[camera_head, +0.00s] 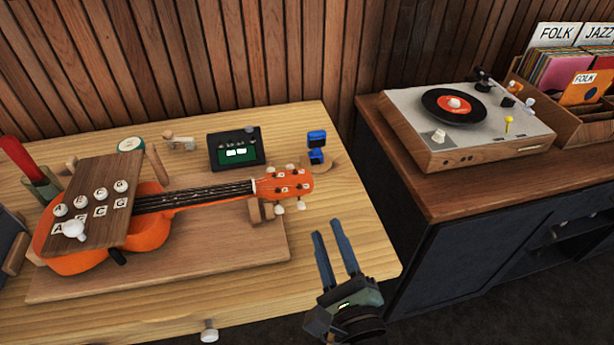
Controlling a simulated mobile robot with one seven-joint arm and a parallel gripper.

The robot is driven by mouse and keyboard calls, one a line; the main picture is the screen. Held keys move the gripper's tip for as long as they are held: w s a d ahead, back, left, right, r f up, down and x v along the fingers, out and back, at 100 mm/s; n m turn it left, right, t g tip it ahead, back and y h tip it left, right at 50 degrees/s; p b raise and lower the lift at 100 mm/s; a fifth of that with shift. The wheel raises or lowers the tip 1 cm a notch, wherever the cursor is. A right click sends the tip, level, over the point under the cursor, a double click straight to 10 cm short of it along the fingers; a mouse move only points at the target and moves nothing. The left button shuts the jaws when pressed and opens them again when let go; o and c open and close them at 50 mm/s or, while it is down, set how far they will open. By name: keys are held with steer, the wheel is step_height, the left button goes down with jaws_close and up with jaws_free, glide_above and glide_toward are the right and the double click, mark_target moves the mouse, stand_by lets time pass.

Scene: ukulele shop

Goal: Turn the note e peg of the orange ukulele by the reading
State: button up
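The orange ukulele (148,231) lies on a wooden board (190,262) on the table, its neck pointing right. Its orange headstock (284,185) rests by a wooden support and bears small labelled pegs; white peg knobs (301,205) stick out along its edges. The peg letters are too small to read. A dark tuner with a green screen (237,150) stands behind the neck; its reading is too small to make out. My gripper (326,237) is open and empty, at the table's front right, in front of and apart from the headstock.
A wooden plate with labelled knobs (100,190) lies over the ukulele's body. Blue clips (316,147) stand behind the headstock. A cup with a red item (40,185) is at left. A turntable (425,140) and record crate (590,130) are on the right cabinet. Table right of the headstock is clear.

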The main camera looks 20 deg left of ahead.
mark_target(302, 209)
steer(key=s+f+m+p, duration=0.3)
steer(key=s+m, duration=0.2)
steer(key=m, duration=0.3)
steer(key=x, duration=1.2)
steer(key=shift+w+d+r, duration=0.1)
steer(key=shift+w+r, duration=0.05)
steer(key=shift+w, duration=0.05)
jaws_close()
